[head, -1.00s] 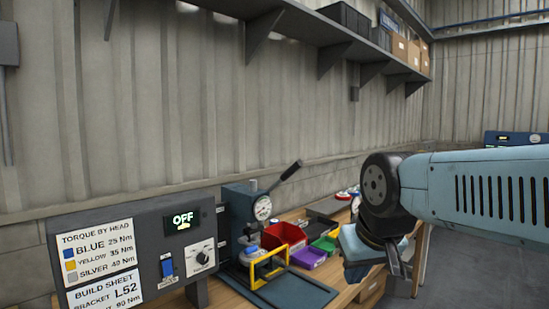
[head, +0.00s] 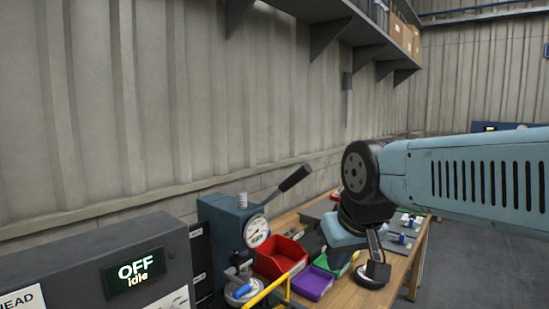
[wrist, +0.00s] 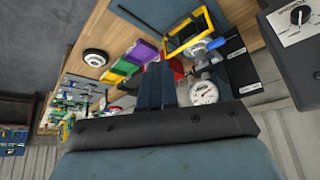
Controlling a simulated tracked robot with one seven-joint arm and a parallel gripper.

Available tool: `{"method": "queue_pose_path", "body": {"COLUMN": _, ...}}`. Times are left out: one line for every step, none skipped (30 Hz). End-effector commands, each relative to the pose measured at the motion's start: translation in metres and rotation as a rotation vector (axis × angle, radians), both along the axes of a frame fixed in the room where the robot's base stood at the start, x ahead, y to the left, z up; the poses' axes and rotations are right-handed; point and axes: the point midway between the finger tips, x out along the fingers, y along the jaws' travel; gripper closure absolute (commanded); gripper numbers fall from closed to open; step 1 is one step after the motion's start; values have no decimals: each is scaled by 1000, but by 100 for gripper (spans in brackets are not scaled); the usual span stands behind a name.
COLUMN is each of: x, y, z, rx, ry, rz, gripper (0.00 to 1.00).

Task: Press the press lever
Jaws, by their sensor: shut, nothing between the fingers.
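The press (head: 226,228) is a blue-grey body with a round white gauge (head: 257,232), standing on the bench left of centre in the head view. Its press lever (head: 294,179) slants up to the right and ends in a thick black grip; it looks raised. My gripper (head: 377,256) is shut and empty, pointing down over the bench to the right of the press and apart from the lever. In the wrist view, my gripper (wrist: 158,68) shows beside the gauge (wrist: 204,92). I cannot make out the lever there.
Red (head: 280,256) and purple (head: 312,283) bins stand right of the press. A yellow frame (head: 268,294) is in front of it. A dark box with an "OFF idle" display (head: 137,270) is at left. A round disc (head: 373,275) lies below my gripper. A shelf (head: 345,45) hangs above.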

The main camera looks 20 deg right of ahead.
Motion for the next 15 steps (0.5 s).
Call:
{"method": "queue_pose_path", "body": {"x": 0, "y": 0, "z": 0, "rx": 0, "ry": 0, "rz": 0, "gripper": 100}}
{"method": "queue_pose_path", "body": {"x": 0, "y": 0, "z": 0, "rx": 0, "ry": 0, "rz": 0, "gripper": 100}}
{"method": "queue_pose_path", "body": {"x": 0, "y": 0, "z": 0, "rx": 0, "ry": 0, "rz": 0, "gripper": 100}}
{"method": "queue_pose_path", "body": {"x": 0, "y": 0, "z": 0, "rx": 0, "ry": 0, "rz": 0, "gripper": 100}}
{"method": "queue_pose_path", "body": {"x": 0, "y": 0, "z": 0, "rx": 0, "ry": 0, "rz": 0, "gripper": 100}}
{"method": "queue_pose_path", "body": {"x": 0, "y": 0, "z": 0, "rx": 0, "ry": -1, "rz": 0, "gripper": 100}}
{"method": "queue_pose_path", "body": {"x": 0, "y": 0, "z": 0, "rx": 0, "ry": -1, "rz": 0, "gripper": 100}}
{"method": "queue_pose_path", "body": {"x": 0, "y": 0, "z": 0, "rx": 0, "ry": -1, "rz": 0, "gripper": 100}}
{"method": "queue_pose_path", "body": {"x": 0, "y": 0, "z": 0, "rx": 0, "ry": -1, "rz": 0, "gripper": 100}}
{"method": "queue_pose_path", "body": {"x": 0, "y": 0, "z": 0, "rx": 0, "ry": 0, "rz": 0, "gripper": 100}}
{"method": "queue_pose_path", "body": {"x": 0, "y": 0, "z": 0, "rx": 0, "ry": 0, "rz": 0, "gripper": 100}}
{"method": "queue_pose_path", "body": {"x": 1, "y": 0, "z": 2, "rx": -1, "ry": 1, "rz": 2, "gripper": 100}}
{"method": "queue_pose_path", "body": {"x": 2, "y": 0, "z": 4, "rx": -3, "ry": 2, "rz": 4, "gripper": 100}}
{"method": "queue_pose_path", "body": {"x": 4, "y": 0, "z": 7, "rx": -6, "ry": 5, "rz": 8, "gripper": 100}}
{"method": "queue_pose_path", "body": {"x": 8, "y": 1, "z": 12, "rx": -11, "ry": 12, "rz": 14, "gripper": 100}}
